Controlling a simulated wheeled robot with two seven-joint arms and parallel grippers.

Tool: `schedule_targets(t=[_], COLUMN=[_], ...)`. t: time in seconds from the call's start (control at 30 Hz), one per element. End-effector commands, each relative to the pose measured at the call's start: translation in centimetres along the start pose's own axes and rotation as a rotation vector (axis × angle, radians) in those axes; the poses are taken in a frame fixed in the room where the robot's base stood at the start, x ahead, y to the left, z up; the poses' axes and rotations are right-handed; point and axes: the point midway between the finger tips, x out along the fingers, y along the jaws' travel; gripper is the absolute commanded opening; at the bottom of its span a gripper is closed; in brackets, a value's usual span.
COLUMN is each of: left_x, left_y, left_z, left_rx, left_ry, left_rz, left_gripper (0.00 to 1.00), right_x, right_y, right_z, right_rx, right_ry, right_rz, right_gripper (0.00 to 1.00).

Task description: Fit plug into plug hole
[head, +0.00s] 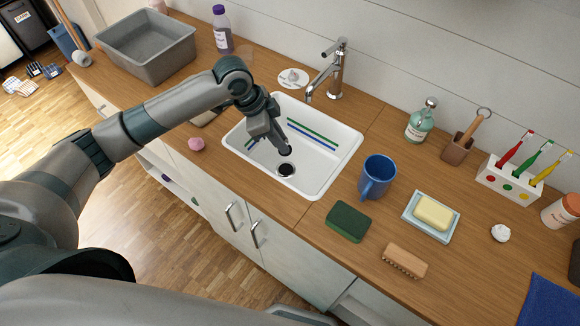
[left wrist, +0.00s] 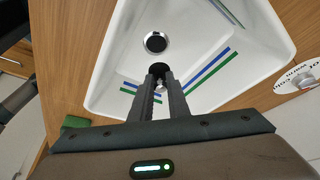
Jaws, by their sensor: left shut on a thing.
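The white sink (head: 318,182) is set into the wooden counter, with a dark round plug hole (head: 286,170) ringed in metal in its floor. My left gripper (head: 284,146) reaches into the sink and is shut on a small black plug (head: 286,152). In the head view the plug is just above the hole in the picture and apart from it. In the left wrist view the plug (left wrist: 160,69) shows at the fingertips, with the open plug hole (left wrist: 155,42) just beyond it. The plug's underside is hidden. My right gripper is not in view.
A chrome tap (head: 337,70) stands behind the sink. A blue mug (head: 378,176) and a green sponge (head: 348,221) are to the right, and a pink lump (head: 196,144) to the left. A grey tub (head: 147,48) stands at the far left. Blue and green stripes mark the sink.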

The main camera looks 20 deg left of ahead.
Motion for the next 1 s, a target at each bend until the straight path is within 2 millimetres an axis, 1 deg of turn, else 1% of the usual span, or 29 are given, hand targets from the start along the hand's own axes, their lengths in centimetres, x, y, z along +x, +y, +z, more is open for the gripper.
schedule_targets(t=[0.37,0.47,0.57,0.8,0.9,1.0], left_x=[0.1,0.4,1.2,4.5,5.4,5.8], left_y=[0.2,0.2,0.2,0.3,0.2,0.2], left_z=[0.0,0.1,0.4,1.8,2.2,2.4], left_rx=[0.003,0.002,0.001,0.0,0.002,0.003], left_ry=[0.001,0.001,0.001,-0.001,0.001,0.001], left_rz=[0.002,0.003,0.004,0.004,0.003,0.002], left_gripper=[0.0,0.0,0.0,0.0,0.0,0.0], right_x=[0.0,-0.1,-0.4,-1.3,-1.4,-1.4], right_y=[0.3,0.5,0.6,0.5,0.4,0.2], right_z=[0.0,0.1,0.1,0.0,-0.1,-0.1], right_rx=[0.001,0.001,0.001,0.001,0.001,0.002], right_ry=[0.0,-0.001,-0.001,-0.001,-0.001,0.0], right_rz=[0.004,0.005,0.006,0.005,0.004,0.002], right_gripper=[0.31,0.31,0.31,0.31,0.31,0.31])
